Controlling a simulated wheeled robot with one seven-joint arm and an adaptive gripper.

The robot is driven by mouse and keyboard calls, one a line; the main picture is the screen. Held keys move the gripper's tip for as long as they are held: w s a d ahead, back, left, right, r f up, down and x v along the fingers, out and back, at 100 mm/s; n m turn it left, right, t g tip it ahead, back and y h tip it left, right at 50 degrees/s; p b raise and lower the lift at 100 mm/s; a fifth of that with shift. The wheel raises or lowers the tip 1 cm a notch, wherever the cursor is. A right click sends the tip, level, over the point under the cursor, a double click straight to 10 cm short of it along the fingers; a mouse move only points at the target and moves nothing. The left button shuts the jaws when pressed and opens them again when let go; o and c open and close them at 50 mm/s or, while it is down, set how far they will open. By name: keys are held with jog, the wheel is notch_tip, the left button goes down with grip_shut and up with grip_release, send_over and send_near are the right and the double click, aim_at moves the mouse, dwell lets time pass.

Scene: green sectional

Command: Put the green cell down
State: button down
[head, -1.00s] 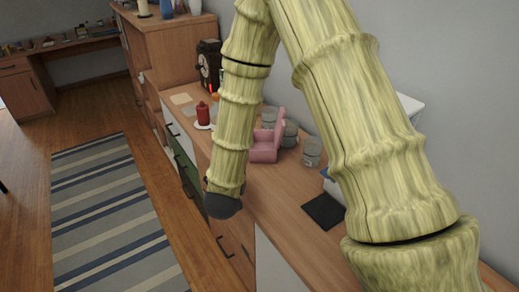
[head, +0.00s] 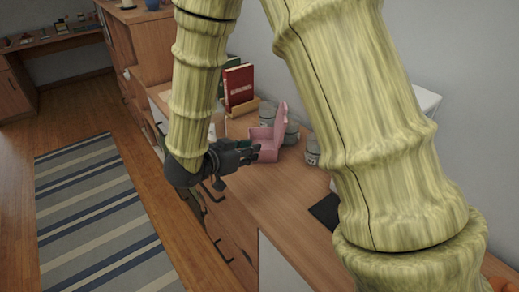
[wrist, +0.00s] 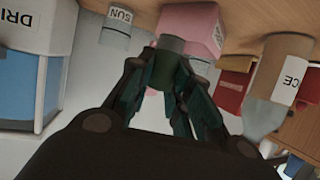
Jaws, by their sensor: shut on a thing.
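My gripper (head: 240,155) is over the wooden counter, just left of the pink open box (head: 272,140). Its fingers, which also show in the wrist view (wrist: 162,80), are shut on the green cell (wrist: 162,70), a short dark green cylinder with a grey end. In the head view only a small green patch of the cell (head: 244,144) shows between the dark fingers. In the wrist view the pink box (wrist: 190,22) lies just beyond the cell's grey end. I cannot tell whether the cell touches the box.
Grey jars (head: 312,150) stand right of and behind the box. A red book (head: 239,85) stands upright farther back. A dark mat (head: 325,210) lies nearer on the counter (head: 262,195), with bare wood beside it. In the wrist view a labelled jar (wrist: 283,72) is close by.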

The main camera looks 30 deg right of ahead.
jog(key=shift+s+r+m+g, duration=0.1)
jog(key=shift+r+m+g, duration=0.05)
jog(key=shift+m+g, duration=0.2)
jog(key=shift+w+d, duration=0.3)
jog(key=p, duration=0.1)
send_over(263, 135)
jog(key=s+a, duration=0.4)
jog(key=s, duration=0.1)
jog(key=f, duration=0.1)
jog(key=shift+d+f+p, duration=0.15)
jog(key=shift+f+p, duration=0.05)
jog(key=shift+f, duration=0.8)
jog(key=shift+d+f+p, duration=0.15)
jog(key=shift+f+p, duration=0.05)
jog(key=shift+f, duration=0.75)
jog(key=shift+w+f, duration=0.1)
jog(key=shift+f, duration=0.5)
jog(key=c, duration=1.3)
grip_release()
